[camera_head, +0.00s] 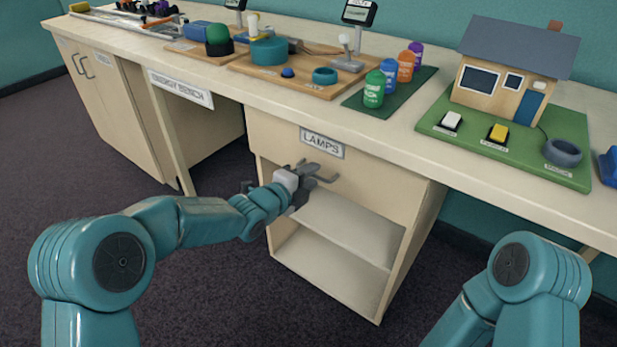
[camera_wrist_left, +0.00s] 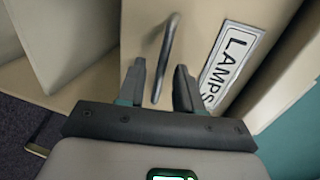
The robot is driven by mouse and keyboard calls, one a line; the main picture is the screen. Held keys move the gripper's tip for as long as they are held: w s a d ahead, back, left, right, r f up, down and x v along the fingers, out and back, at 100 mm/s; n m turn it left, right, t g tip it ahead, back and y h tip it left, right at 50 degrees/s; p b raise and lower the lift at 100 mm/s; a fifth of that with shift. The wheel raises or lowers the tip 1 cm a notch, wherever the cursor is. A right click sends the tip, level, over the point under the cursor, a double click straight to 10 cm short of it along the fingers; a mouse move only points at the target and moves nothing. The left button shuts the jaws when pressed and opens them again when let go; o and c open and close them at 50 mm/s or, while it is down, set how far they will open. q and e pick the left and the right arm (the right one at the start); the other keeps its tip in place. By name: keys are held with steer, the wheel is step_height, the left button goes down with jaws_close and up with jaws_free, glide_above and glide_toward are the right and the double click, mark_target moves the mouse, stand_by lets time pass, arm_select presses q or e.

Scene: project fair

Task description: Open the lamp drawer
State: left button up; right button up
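The lamp drawer (camera_head: 375,178) is a pale wood front with a LAMPS label (camera_head: 322,143), below the counter top in the head view. It looks closed. The same label (camera_wrist_left: 229,64) shows in the left wrist view. My left gripper (camera_head: 316,172) is at the drawer front, just below the label. In the left wrist view the grey bar handle (camera_wrist_left: 166,52) runs between its two parted fingers (camera_wrist_left: 160,78), with a gap visible on each side. The gripper is open. Its fingers partly hide the handle in the head view. My right gripper is out of view.
Open shelves (camera_head: 345,228) lie below the drawer. The counter (camera_head: 220,95) above holds a model house (camera_head: 510,75) on a green board, several coloured canisters (camera_head: 374,89) on a dark mat, and wooden boards with parts. A cupboard (camera_head: 110,110) stands at left.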

arm_select(q)
jaws_close()
stand_by(1.4)
